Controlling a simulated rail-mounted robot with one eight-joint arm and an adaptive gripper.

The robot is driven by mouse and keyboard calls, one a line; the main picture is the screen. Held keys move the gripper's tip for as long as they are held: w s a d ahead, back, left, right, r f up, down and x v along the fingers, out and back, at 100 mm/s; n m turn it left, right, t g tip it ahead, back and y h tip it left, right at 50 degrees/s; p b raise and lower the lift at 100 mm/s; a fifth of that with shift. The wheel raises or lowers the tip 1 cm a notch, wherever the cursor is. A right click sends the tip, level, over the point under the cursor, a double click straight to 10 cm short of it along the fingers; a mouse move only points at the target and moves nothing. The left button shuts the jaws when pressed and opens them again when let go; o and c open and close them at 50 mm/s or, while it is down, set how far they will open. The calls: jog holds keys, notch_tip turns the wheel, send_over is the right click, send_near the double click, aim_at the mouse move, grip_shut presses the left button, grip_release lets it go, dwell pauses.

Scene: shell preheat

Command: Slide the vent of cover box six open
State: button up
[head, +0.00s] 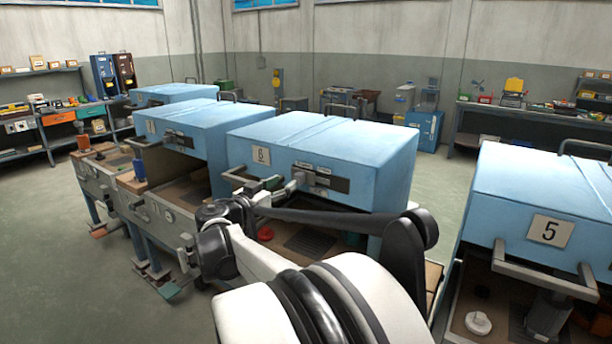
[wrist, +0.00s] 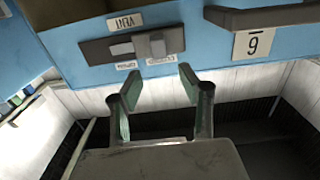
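Cover box six (head: 350,150) is the blue box with a "6" plate (head: 261,155). Its front carries a dark vent strip (head: 325,178) with a grey slider. In the head view my gripper (head: 286,186) is in front of the strip.
A grey bar handle (wrist: 262,15) stands out from box six beside the plate, close to my gripper. More blue boxes (head: 185,120) stand at left. Open floor (head: 450,185) lies behind.

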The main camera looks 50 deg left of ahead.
aim_at(297, 176)
jog(key=x, duration=0.8)
jog(key=shift+w, duration=0.2)
grip_shut()
